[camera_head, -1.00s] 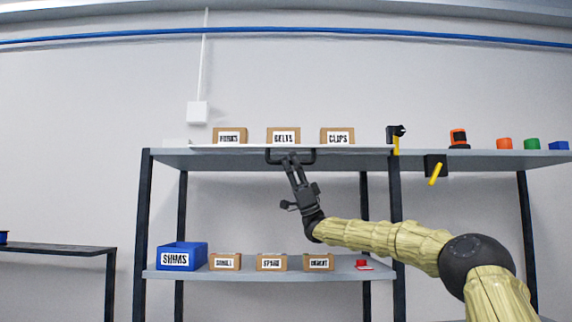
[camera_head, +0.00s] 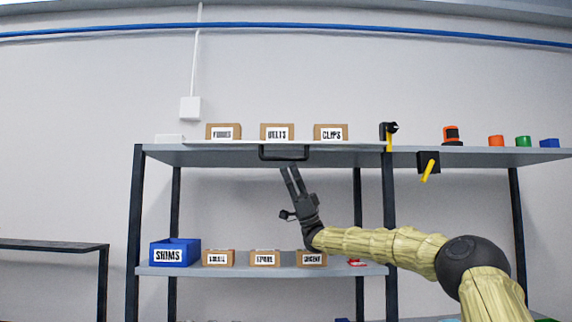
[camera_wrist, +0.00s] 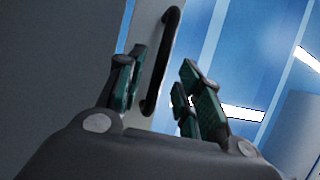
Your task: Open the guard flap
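The guard flap (camera_head: 235,144) shows in the head view as a thin, pale, nearly edge-on panel along the front of the upper shelf. Its black bar handle (camera_head: 284,157) hangs at the front edge. My gripper (camera_head: 288,168) is just below the handle, pointing up, with its fingers apart and empty. In the wrist view the black handle (camera_wrist: 152,95) stands on the pale flap panel (camera_wrist: 152,25), seen between the two open fingers (camera_wrist: 160,85). I see no clear contact between fingers and handle.
Boxes labelled BELTS (camera_head: 277,132) and CLIPS (camera_head: 331,132), plus another, stand on the upper shelf (camera_head: 450,157). A black block with a yellow lever (camera_head: 428,163) is at the right. The lower shelf (camera_head: 230,270) holds a blue SHIMS bin (camera_head: 174,252) and brown boxes.

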